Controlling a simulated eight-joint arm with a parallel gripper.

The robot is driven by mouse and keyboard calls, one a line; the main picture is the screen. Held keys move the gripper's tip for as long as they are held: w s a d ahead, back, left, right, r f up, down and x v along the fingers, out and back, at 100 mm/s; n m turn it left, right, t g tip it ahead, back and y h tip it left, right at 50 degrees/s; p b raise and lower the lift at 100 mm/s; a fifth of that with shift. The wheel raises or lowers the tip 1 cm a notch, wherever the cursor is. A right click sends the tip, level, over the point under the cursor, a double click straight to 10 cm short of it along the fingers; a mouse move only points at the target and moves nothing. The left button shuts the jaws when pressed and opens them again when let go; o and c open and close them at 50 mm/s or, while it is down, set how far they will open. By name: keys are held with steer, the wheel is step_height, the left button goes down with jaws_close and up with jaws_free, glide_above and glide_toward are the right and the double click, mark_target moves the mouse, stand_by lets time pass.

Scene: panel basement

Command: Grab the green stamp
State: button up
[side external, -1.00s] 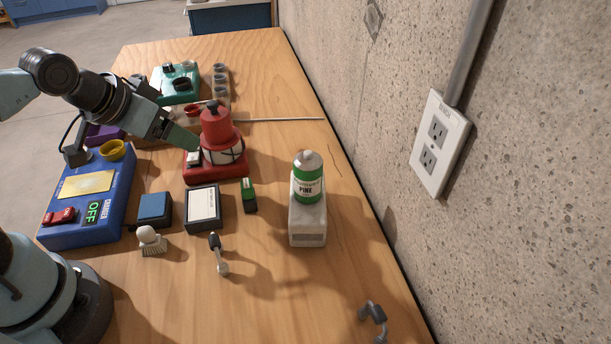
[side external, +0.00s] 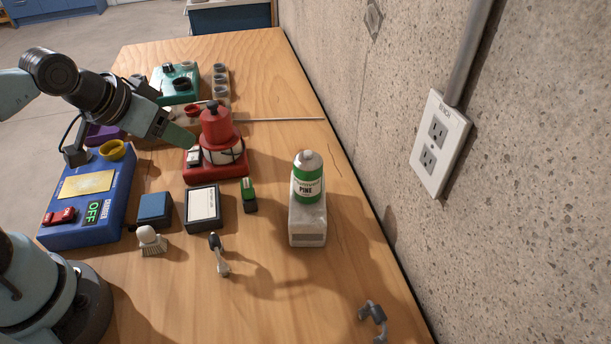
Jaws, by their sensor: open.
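A small green and dark block, which looks like the green stamp (side external: 249,195), lies on the wooden table just right of a dark box with a white top (side external: 202,207). My gripper (side external: 184,138) is up and to the left of it, near the red device (side external: 217,130), well apart from the stamp. Its fingers point down and right, with a green tip showing. It is open and I see nothing held in it. The gap between the fingers is hard to make out from this side.
A green and white PINE can (side external: 308,178) stands on a pale block (side external: 307,222) right of the stamp. A blue pad (side external: 154,208), a brush (side external: 150,240) and a blue control box (side external: 90,200) are left. The concrete wall bounds the right. The front table is mostly clear.

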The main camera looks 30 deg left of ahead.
steer(key=m+t+y, duration=0.1)
steer(key=m+y, duration=0.8)
steer(key=m, duration=1.8)
glide_toward(246, 185)
steer(key=a, duration=0.1)
steer(key=shift+w+a+f+t, duration=0.3)
steer(key=shift+w+a+f, duration=0.05)
steer(key=shift+w+f, duration=0.3)
steer(key=x, duration=0.6)
steer(key=shift+w+a+f, duration=0.1)
steer(key=shift+w+f, duration=0.05)
jaws_close()
